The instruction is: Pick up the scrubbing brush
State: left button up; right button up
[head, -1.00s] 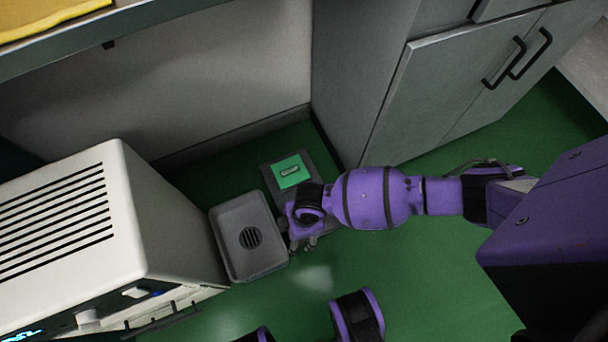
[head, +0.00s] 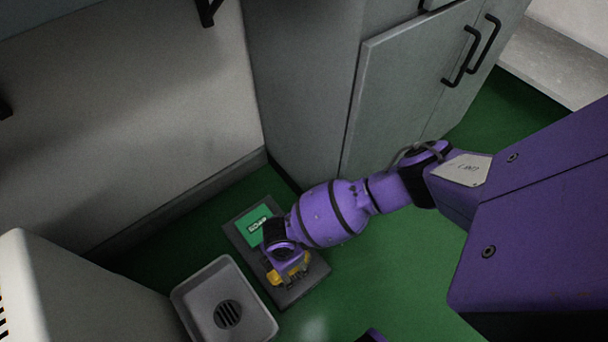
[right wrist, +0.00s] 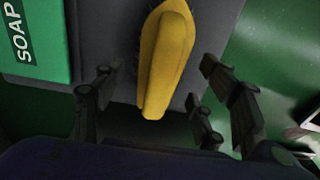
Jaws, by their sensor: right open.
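The scrubbing brush has a yellow back (right wrist: 167,60) and dark bristles. It lies on a dark grey mat or tray (head: 312,272) on the green floor. My right gripper (head: 290,274) is over the brush and partly hides it in the head view. In the right wrist view, the open right gripper (right wrist: 155,85) has its fingers on both sides of the brush, apart from it. I cannot tell how far above the brush the fingertips are. My left gripper is not in view.
A green box marked SOAP (right wrist: 30,40) lies on the same mat, left of my gripper; it also shows in the head view (head: 256,226). A grey basin with a round drain (head: 205,290) is beside the mat. A grey cabinet (head: 400,90) stands behind. Green floor is free at right.

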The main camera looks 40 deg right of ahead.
jog(key=shift+w+a, duration=0.1)
jog(key=shift+w, duration=0.1)
jog(key=shift+c, duration=1.6)
jog(key=c, duration=0.9)
jog(key=shift+c, duration=1.3)
jog(key=shift+r+p, duration=0.25)
jog(key=shift+p, duration=0.05)
jog(key=r+p, duration=0.1)
jog(key=r, duration=0.1)
jog(key=s+r+p, duration=0.1)
jog(key=shift+r, duration=0.35)
pick_arm(q)
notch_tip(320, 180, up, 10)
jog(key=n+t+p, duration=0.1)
jog(key=p, duration=0.7)
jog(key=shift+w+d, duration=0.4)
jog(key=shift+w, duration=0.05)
pick_arm(e)
jog(key=s+a+r, duration=0.3)
jog(key=s+r, duration=0.5)
jog(key=s, duration=0.5)
jog(key=shift+r, duration=0.3)
